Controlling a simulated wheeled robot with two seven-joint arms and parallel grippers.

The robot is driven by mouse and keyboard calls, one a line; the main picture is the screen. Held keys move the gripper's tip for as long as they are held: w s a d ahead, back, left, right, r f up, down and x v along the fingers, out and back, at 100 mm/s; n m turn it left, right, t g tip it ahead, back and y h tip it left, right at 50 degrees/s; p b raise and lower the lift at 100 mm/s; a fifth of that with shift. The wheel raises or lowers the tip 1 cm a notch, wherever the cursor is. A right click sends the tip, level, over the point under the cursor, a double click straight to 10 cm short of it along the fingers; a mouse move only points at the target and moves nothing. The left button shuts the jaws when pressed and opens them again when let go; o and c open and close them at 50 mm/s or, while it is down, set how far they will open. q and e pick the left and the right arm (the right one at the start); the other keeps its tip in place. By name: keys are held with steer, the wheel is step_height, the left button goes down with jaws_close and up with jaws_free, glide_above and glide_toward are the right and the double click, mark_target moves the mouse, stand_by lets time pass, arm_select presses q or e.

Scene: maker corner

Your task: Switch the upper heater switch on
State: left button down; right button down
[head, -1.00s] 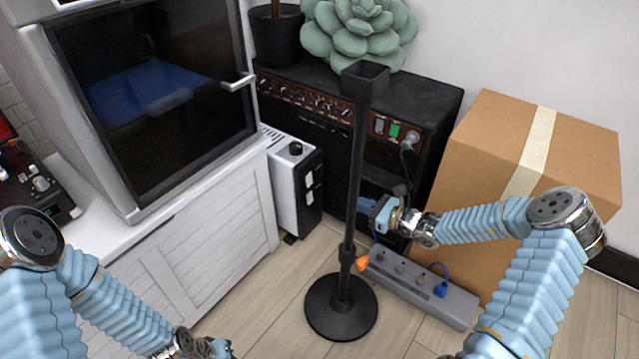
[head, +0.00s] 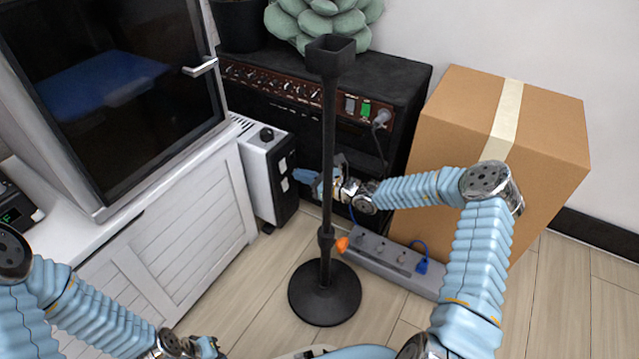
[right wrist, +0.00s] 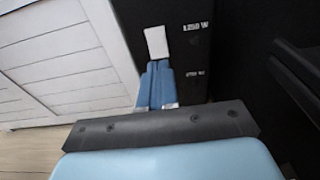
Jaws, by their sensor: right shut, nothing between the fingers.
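The heater (head: 262,170) is a white box with a black front panel, a dark knob on top and two white switches, one above the other. The upper switch (head: 282,165) and lower switch (head: 284,184) show in the head view. My right gripper (head: 300,174) is shut and empty, its fingers pointing left at the panel. In the right wrist view one white switch (right wrist: 156,42) shows just above the blue fingertips (right wrist: 158,64); the other is not visible there. I cannot tell contact or switch positions. My left gripper (head: 212,348) is low at the bottom edge, jaws unclear.
A black stand (head: 328,200) rises in front of my right gripper. A grey power strip (head: 385,255) lies on the floor beside a cardboard box (head: 480,150). A black amplifier (head: 395,100) stands behind. A white cabinet (head: 170,250) flanks the heater on the left.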

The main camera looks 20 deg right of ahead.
mark_target(285, 170)
steer(key=x, duration=0.3)
steer(key=shift+w+a, duration=0.15)
steer(key=shift+w, duration=0.05)
arm_select(q)
steer(key=shift+f, duration=0.45)
arm_select(e)
steer(key=shift+w+a, duration=0.15)
steer(key=shift+w, duration=0.05)
arm_select(q)
steer(key=shift+r, duration=0.1)
